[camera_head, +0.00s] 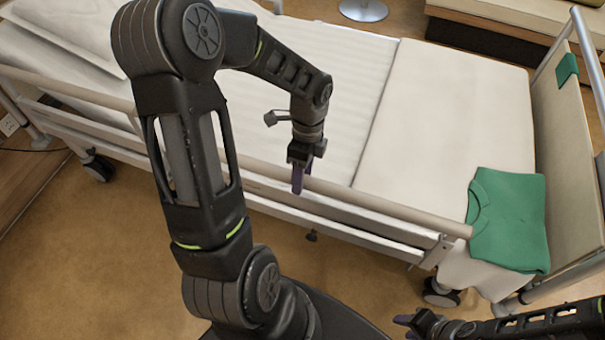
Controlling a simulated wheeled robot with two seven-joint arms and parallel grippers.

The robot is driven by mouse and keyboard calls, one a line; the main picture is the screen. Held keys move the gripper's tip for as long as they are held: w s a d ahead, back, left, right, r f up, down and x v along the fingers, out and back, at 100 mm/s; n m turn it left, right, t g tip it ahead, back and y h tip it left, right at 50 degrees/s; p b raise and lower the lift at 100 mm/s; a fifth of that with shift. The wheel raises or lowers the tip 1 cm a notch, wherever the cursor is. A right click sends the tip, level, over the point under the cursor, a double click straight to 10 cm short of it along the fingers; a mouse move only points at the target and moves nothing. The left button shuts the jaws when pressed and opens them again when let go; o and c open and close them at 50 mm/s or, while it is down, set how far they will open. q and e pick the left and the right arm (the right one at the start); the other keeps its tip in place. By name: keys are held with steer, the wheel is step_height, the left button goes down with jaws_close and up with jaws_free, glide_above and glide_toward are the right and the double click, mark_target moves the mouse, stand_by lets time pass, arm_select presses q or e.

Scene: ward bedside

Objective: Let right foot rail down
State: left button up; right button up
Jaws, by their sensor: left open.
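My left arm hides the rail's head-side end.
The bed's white mattress (450,120) lies behind the rail. A green folded garment (508,222) lies at the foot end beside the footboard (565,140). Another beige rail (65,88) runs along the head part. A caster (441,295) stands below. Floor at lower left is clear.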

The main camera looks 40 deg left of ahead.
arm_select(q)
jaws_close()
stand_by(0.6)
stand_by(0.9)
